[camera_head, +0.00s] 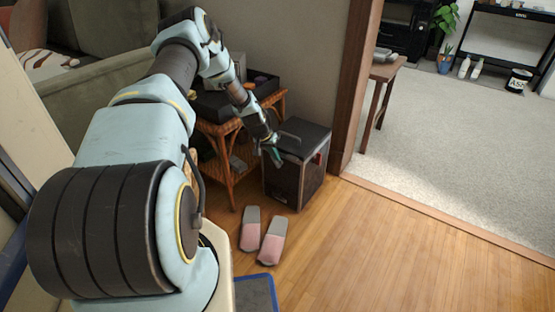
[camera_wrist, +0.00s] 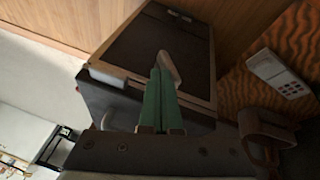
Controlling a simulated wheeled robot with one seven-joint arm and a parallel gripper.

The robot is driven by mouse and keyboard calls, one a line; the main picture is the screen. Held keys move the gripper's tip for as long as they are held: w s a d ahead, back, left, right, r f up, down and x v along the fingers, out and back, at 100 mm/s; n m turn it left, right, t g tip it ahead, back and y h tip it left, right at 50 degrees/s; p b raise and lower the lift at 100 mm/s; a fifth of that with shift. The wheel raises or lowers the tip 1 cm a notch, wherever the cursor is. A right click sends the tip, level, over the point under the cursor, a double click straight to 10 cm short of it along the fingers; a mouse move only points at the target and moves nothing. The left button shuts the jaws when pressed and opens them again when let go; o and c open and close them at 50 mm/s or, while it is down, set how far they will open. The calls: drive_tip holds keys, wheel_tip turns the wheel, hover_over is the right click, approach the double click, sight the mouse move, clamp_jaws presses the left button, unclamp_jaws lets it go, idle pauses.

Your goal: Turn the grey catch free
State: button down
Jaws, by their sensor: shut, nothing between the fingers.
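A dark box (camera_head: 300,187) with a grey handle (camera_head: 291,136) on top stands on the wood floor beside a wicker table. My gripper (camera_head: 276,157) is at the box's upper front. In the wrist view, my two green fingers (camera_wrist: 160,72) are shut together with nothing between them, over the box's dark front panel (camera_wrist: 140,42). A slim grey piece, which looks like the catch (camera_wrist: 169,66), shows right at the fingertips. I cannot tell whether it touches them. In the head view I cannot make the catch out.
The wicker table (camera_head: 222,128) stands close to the left of the box. Pink and grey slippers (camera_head: 270,243) lie on the floor in front. A wooden door frame (camera_head: 355,90) rises to the right. A remote (camera_wrist: 280,74) shows in the wrist view. Open floor (camera_head: 400,250) lies right.

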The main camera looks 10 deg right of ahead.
drive_tip(key=shift+w+a+f+b, duration=0.25)
drive_tip(key=shift+w+a+b, duration=0.25)
drive_tip(key=shift+w+a+f+b, duration=0.2)
drive_tip(key=shift+w+a+b, duration=0.25)
drive_tip(key=shift+r, duration=0.15)
drive_tip(key=shift+r+p, duration=0.5)
drive_tip(key=shift+r, duration=0.15)
drive_tip(key=w+a+r+p, duration=0.1)
drive_tip(key=a+r+p, duration=0.2)
drive_tip(key=a+r, duration=0.3)
wheel_tip(320, 180, up, 4)
drive_tip(key=shift+a+r, duration=0.2)
drive_tip(key=shift+a, duration=0.1)
